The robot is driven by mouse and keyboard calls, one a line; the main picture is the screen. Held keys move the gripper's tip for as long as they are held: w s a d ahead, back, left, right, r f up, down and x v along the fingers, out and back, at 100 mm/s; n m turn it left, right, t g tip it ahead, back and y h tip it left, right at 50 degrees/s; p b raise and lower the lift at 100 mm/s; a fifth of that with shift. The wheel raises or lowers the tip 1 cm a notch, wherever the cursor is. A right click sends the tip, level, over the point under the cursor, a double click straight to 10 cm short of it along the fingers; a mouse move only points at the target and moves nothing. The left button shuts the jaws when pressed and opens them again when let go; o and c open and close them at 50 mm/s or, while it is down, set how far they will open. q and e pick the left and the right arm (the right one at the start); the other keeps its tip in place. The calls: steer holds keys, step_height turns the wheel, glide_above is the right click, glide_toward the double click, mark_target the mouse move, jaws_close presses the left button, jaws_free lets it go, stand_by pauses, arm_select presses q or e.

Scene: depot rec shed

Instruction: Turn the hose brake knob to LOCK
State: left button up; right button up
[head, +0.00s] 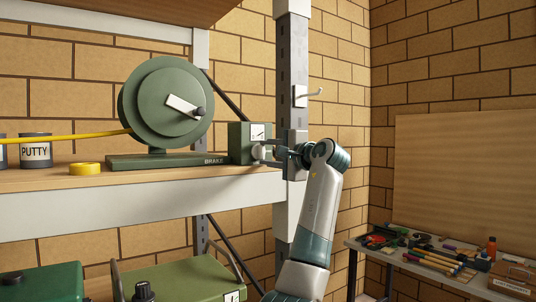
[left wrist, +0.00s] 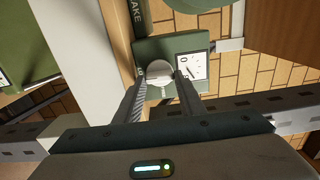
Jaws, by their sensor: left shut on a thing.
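The hose reel (head: 166,105) is a green drum on a green base marked BRAKE, on the upper shelf. At the base's right end is a green brake box (head: 237,140) with a white dial plate (head: 258,132) and a round pale brake knob (head: 259,152). My left gripper (head: 268,151) reaches the knob from the right. In the left wrist view its two fingers are on either side of the knob (left wrist: 160,71), shut on it. The dial plate (left wrist: 192,67) shows a dark pointer mark; its lettering is too small to read. My right gripper is not in view.
A yellow hose (head: 70,138) runs left from the reel. A metal post (head: 291,80) with a hook rises beside the box. A bench (head: 400,262) with tools is at right.

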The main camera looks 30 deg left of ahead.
arm_select(q)
steer(key=o, duration=1)
steer(key=shift+o, duration=0.2)
steer(key=shift+f, duration=0.1)
steer(key=shift+f, duration=0.1)
